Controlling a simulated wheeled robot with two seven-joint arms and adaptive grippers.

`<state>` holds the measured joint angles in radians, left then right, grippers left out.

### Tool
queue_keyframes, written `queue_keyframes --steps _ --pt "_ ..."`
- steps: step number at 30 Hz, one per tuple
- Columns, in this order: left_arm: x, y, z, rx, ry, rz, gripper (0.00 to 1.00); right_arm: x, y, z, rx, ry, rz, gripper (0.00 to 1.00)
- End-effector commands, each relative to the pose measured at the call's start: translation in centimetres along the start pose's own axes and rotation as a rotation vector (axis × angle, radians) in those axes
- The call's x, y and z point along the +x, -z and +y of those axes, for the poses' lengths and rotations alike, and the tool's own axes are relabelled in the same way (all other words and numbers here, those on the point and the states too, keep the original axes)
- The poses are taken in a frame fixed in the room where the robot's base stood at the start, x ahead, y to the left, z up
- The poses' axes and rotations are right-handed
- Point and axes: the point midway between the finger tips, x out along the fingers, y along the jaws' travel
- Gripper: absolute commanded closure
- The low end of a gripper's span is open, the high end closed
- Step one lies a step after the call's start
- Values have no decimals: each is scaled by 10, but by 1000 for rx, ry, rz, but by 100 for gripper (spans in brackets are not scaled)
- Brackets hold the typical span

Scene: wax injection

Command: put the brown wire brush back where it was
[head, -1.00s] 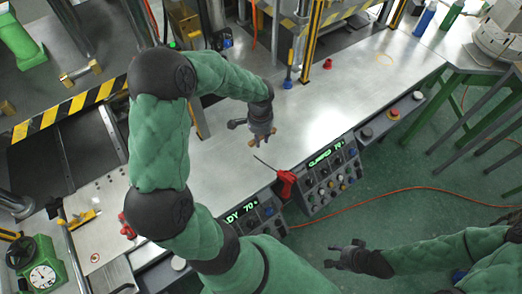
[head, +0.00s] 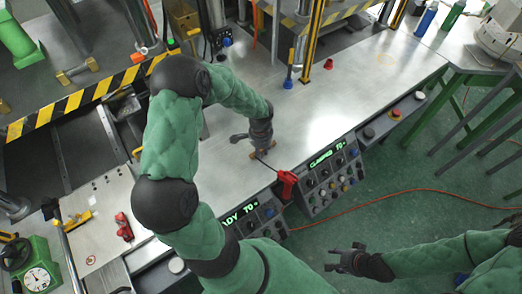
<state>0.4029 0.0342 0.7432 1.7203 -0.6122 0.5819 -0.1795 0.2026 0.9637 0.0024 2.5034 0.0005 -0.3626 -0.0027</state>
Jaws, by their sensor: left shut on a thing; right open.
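My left gripper (head: 260,150) points down at the middle of the metal table (head: 330,110), close to the surface. It is shut on a small brown thing, the brown wire brush (head: 253,155), mostly hidden by the fingers. I cannot tell whether the brush touches the table. The thin shaft of a red-handled tool (head: 287,183) ends right beside the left fingertips. My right gripper (head: 345,261) is open and empty over the floor in front of the table.
Control panels (head: 330,170) line the table's front edge. A red cone (head: 328,64) and a blue-ended tool (head: 288,82) are near the press posts. A blue bottle (head: 426,17) and a green bottle (head: 452,14) are at the far right. The table's right half is largely clear.

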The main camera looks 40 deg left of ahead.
Motion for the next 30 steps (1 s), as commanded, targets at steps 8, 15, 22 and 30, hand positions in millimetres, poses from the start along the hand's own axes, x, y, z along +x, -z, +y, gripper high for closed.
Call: queue_keyframes --steps 8,15,22,30 --pt "2 0 0 0 0 0 51 1 0 0 0 0 0 51" --pt "0 0 0 0 0 0 51 0 0 0 0 0 0 51" --pt "-28 1 -1 1 3 3 51 -8 0 -3 0 0 0 51" --pt "-83 1 -1 0 3 3 51 -20 -1 -7 0 0 0 51"
